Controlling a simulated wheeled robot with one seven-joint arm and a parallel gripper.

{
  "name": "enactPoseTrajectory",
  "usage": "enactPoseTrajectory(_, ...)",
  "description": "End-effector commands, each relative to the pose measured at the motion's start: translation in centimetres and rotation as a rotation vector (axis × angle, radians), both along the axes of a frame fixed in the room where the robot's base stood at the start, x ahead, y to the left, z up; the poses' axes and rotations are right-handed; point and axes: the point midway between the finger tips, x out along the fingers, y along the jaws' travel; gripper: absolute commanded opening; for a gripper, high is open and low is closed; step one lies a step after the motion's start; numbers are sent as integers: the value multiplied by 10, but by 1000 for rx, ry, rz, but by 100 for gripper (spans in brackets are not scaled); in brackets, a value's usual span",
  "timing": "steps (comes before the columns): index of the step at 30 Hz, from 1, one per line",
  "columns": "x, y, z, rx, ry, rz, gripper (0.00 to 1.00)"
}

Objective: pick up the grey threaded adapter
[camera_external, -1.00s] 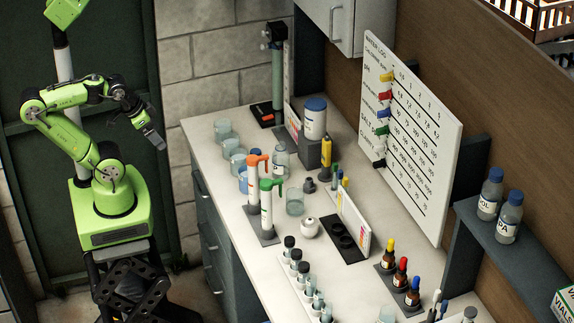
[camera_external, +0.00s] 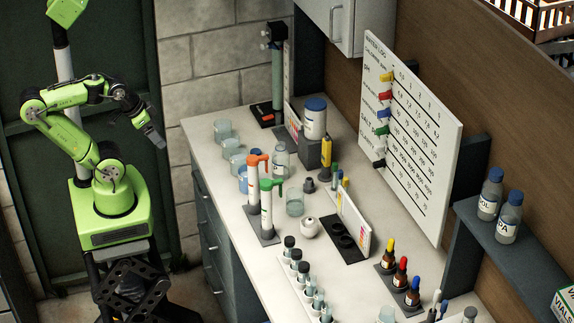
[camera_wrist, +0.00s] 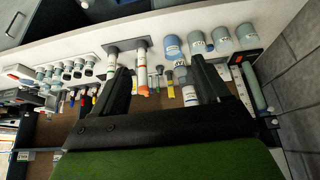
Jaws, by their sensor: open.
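The grey threaded adapter (camera_external: 309,185) is a small dark grey piece standing on the white counter in the external view. It is between the clear glass bottle (camera_external: 281,160) and the yellow tool (camera_external: 326,151), just behind a small glass beaker (camera_external: 295,203). In the wrist view I cannot tell it surely from the small items between my fingers. My gripper (camera_external: 155,138) is open and empty, left of the counter and well apart from the adapter. Its two dark fingers (camera_wrist: 160,76) show spread in the wrist view, with the counter items beyond them.
Orange and green pipettes (camera_external: 253,180) stand in front of the adapter. Several beakers (camera_external: 223,131) line the left edge. A white jar (camera_external: 315,118) on a grey block stands behind. A round white pot (camera_external: 310,228), black tray (camera_external: 346,246) and vial rack (camera_external: 296,262) are nearer.

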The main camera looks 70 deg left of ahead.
Motion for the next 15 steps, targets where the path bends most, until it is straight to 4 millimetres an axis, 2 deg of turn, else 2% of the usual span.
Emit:
enactPoseTrajectory(7,0,0,0,0,0,0,74)
enactPoseTrajectory(9,8,-1,3,-4,3,-1,74)
enactPoseTrajectory(11,26,-2,9,-13,12,-1,74)
enactPoseTrajectory(14,80,-5,21,-34,29,1,74)
enactPoseTrajectory(15,106,-6,23,-42,35,4,74)
